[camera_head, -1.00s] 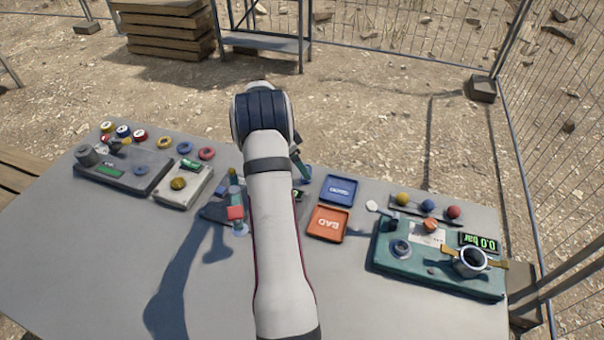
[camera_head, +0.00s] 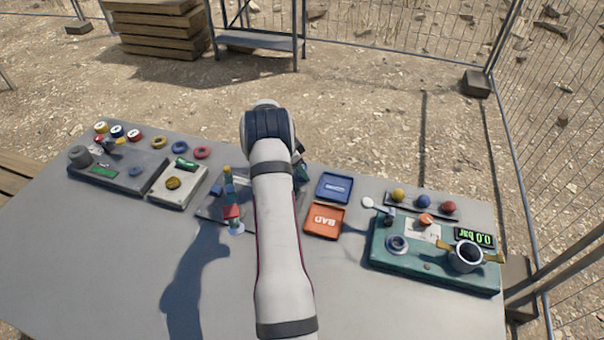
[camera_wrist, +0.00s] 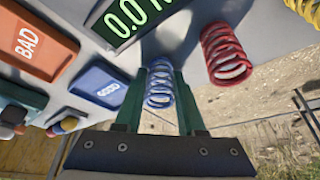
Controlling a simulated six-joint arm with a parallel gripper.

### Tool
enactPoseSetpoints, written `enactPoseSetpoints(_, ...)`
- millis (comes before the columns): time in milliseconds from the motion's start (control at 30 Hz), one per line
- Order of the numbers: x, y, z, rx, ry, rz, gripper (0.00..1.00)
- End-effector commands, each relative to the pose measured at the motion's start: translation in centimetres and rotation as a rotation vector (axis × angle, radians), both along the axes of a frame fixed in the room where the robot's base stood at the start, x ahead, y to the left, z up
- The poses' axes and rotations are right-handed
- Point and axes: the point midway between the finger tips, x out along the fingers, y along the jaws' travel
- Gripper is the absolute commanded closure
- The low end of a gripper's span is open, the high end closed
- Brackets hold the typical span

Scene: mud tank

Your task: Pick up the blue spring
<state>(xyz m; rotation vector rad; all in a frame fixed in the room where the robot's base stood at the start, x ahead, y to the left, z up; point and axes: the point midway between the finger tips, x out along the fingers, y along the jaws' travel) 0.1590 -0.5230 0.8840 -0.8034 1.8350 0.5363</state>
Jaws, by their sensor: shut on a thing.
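The blue spring (camera_wrist: 158,92) stands out in the wrist view between the two green fingers of my gripper (camera_wrist: 161,72). The fingers are shut on the spring's sides. Whether its far end touches the grey surface behind it I cannot tell. A red spring (camera_wrist: 226,54) is to its right, apart from the fingers. Part of a yellow spring (camera_wrist: 306,9) shows at the top right corner. In the head view my arm hides the blue spring and most of my gripper.
A display reading 0.0 N (camera_wrist: 128,14) is close to the fingers. The blue tray (camera_head: 335,187) and orange BAD tray (camera_head: 325,221) lie right of my arm. A teal pressure station (camera_head: 405,262) is farther right. The table's front left (camera_head: 110,260) is clear.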

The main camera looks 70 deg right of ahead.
Motion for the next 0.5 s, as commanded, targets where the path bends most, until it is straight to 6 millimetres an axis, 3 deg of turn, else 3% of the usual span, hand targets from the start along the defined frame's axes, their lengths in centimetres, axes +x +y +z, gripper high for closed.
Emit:
enactPoseSetpoints(367,0.0,0.0,0.2,-0.001,-0.001,0.0,1.0)
enactPoseSetpoints(500,0.0,-0.1,1.4,-0.002,-0.001,0.001,1.0)
